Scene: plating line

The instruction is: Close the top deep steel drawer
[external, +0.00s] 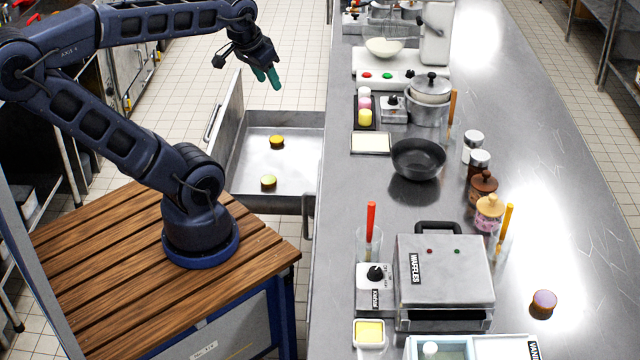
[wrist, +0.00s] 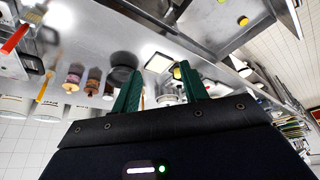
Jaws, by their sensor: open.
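The top deep steel drawer (external: 285,131) is pulled out from the left side of the steel counter in the external view. Two small round yellow-topped items, one (external: 277,141) toward the back and one (external: 268,182) nearer the front, lie in it. The drawer front with its bar handle (external: 214,118) faces left, toward the aisle. My gripper (external: 266,76) is above and beyond the drawer's far end, with green fingers pointing down. In the wrist view the two green fingers (wrist: 163,88) stand apart with nothing between them.
The counter (external: 540,200) holds a waffle maker (external: 445,275), a dark bowl (external: 418,158), a lidded pot (external: 430,95), jars and shakers. A second handle (external: 308,215) shows at the counter's side below. The tiled aisle beyond the drawer is clear.

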